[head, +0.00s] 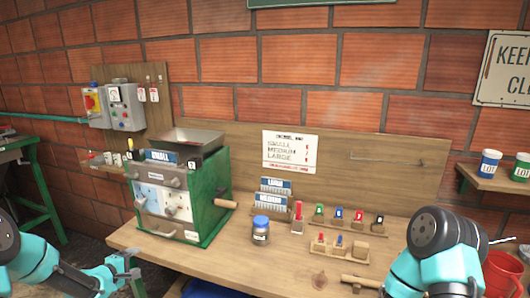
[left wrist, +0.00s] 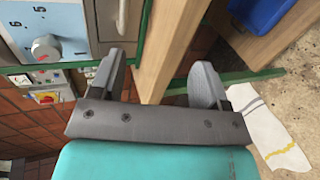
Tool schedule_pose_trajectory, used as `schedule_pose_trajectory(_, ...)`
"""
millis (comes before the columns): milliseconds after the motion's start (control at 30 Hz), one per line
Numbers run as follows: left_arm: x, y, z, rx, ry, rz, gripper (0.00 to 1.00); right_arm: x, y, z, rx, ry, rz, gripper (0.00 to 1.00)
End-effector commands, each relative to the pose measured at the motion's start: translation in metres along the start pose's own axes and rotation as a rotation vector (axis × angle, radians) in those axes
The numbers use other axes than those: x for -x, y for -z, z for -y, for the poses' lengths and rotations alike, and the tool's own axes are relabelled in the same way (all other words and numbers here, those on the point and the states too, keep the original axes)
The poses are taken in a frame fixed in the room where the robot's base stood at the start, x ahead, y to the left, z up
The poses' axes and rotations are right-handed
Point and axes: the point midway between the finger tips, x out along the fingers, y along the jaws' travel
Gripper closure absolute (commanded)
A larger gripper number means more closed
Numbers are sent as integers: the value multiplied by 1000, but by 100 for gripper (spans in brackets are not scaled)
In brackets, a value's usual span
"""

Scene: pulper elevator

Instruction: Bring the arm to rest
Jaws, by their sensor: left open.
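My left gripper (head: 128,265) is low at the left in the head view, in front of the workbench's front left corner. In the left wrist view its two grey fingers (left wrist: 162,82) are spread apart with nothing between them. The bench edge shows beyond the fingers in that view; I cannot tell how far away it is. My right arm (head: 440,250) rises at the lower right in the head view, in front of the bench's right part. Its gripper is not in view.
A green-sided machine (head: 210,200) with dials stands on the workbench (head: 270,262). A blue-lidded jar (head: 261,230) and several small coloured pieces in wooden holders are right of it. A red bucket (head: 502,272) stands at the far right. A blue bin (left wrist: 262,12) shows in the left wrist view.

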Motion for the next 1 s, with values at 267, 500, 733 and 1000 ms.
schedule_pose_trajectory(267, -13, -84, 103, -239, 263, 66, 31, 0, 0, 0, 0, 0, 0, 57)
schedule_pose_trajectory(500, 9, -161, 185, -470, 492, 226, 31, 0, 0, 0, 0, 0, 0, 57)
schedule_pose_trajectory(733, 57, -233, 251, -691, 682, 472, 31, 0, 0, 0, 0, 0, 0, 57)
schedule_pose_trajectory(1000, 115, -287, 292, -864, 799, 740, 31, 0, 0, 0, 0, 0, 0, 57)
